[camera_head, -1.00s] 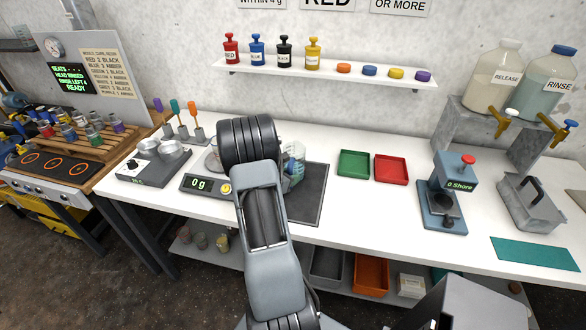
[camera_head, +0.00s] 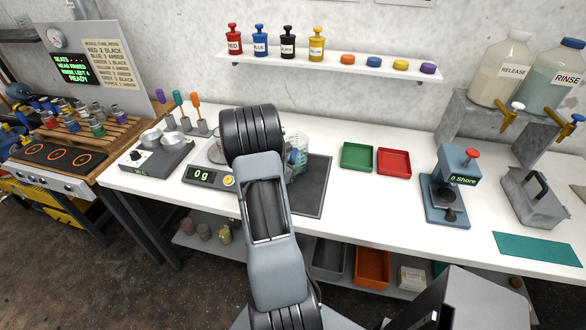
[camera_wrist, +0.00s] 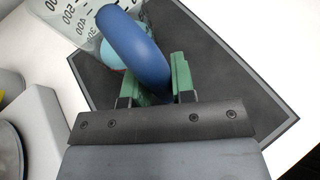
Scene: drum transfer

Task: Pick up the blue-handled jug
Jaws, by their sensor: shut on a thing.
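The clear jug (camera_head: 298,152) with printed graduations shows in the head view behind my arm, at the dark mat (camera_head: 316,188). My arm hides part of it. In the wrist view the jug's graduated wall (camera_wrist: 77,14) fills the top left, and its thick blue handle (camera_wrist: 135,42) runs down between the green fingers. My gripper (camera_wrist: 156,78) is shut on the blue handle. I cannot tell whether the jug's base touches the mat. The gripper itself is hidden by my arm in the head view.
A scale reading 0 g (camera_head: 203,176) is left of the mat. A green tray (camera_head: 357,157) and a red tray (camera_head: 394,162) lie to its right. A blue press (camera_head: 450,187) stands farther right. A shelf (camera_head: 330,65) with bottles is on the wall behind.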

